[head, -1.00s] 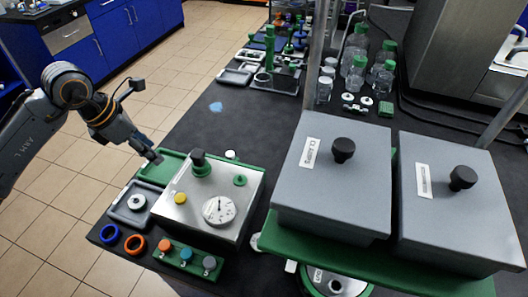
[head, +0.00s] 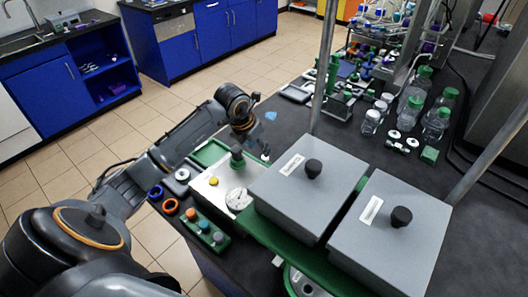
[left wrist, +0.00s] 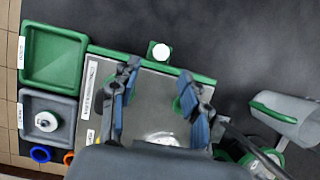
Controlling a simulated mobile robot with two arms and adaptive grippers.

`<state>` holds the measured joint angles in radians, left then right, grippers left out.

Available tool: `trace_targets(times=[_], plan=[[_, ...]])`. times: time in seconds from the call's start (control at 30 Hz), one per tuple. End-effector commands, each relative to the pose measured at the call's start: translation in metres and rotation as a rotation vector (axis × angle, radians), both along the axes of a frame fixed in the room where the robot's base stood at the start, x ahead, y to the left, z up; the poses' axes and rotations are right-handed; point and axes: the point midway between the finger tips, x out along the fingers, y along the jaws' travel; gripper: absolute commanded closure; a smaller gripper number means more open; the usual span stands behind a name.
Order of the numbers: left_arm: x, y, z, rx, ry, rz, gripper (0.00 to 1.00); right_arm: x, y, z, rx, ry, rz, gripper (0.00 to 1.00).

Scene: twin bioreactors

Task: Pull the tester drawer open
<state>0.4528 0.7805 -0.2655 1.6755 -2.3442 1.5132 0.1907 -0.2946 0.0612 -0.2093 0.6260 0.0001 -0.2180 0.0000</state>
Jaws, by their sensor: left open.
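The tester (head: 208,189) is a silver box with a yellow button, a dark knob on a green base and a white dial. In the left wrist view its silver top (left wrist: 150,108) shows under my fingers, with a green strip along the far edge. A small green block with a white round top (left wrist: 159,50) sticks out beyond that edge; I cannot tell whether it is the drawer's handle. My left gripper (left wrist: 160,76) is open and empty above the tester, its fingertips short of that block. In the head view the left gripper (head: 257,143) is at the tester's far side. No open drawer shows.
Two grey lidded boxes (head: 300,195) on a green stand are right of the tester. A green tray (left wrist: 55,55) and a grey tray (left wrist: 45,122) lie left of it. Bottles (head: 410,118) stand farther back.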

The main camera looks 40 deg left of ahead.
Motion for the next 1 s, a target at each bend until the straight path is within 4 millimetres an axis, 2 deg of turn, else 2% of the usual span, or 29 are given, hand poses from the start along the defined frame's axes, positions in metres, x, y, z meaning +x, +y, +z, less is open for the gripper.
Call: trace_targets(times=[0.1,0.3,0.5,0.73,0.77,0.9,1.0], plan=[[0.009,-0.002,-0.021,-0.003,0.003,0.001,0.54,-0.002,-0.015,0.008,-0.018,0.003,0.001,1.0],[0.02,-0.002,-0.047,-0.002,0.001,0.0,0.54,-0.006,-0.03,0.013,-0.036,0.012,-0.004,1.0],[0.024,-0.002,-0.057,0.001,0.0,-0.003,0.54,-0.008,-0.027,0.014,-0.033,0.013,-0.005,1.0],[0.024,-0.002,-0.058,0.001,-0.001,-0.003,0.54,-0.008,-0.013,0.014,-0.017,0.014,-0.006,1.0],[0.024,-0.002,-0.058,0.001,-0.001,-0.003,0.56,-0.008,-0.012,0.014,-0.015,0.014,-0.006,1.0],[0.024,-0.002,-0.058,0.002,-0.001,-0.002,0.85,-0.008,-0.01,0.014,-0.013,0.015,-0.004,1.0],[0.024,-0.002,-0.058,0.002,-0.001,-0.002,1.0,-0.008,-0.011,0.014,-0.014,0.014,-0.003,1.0]])
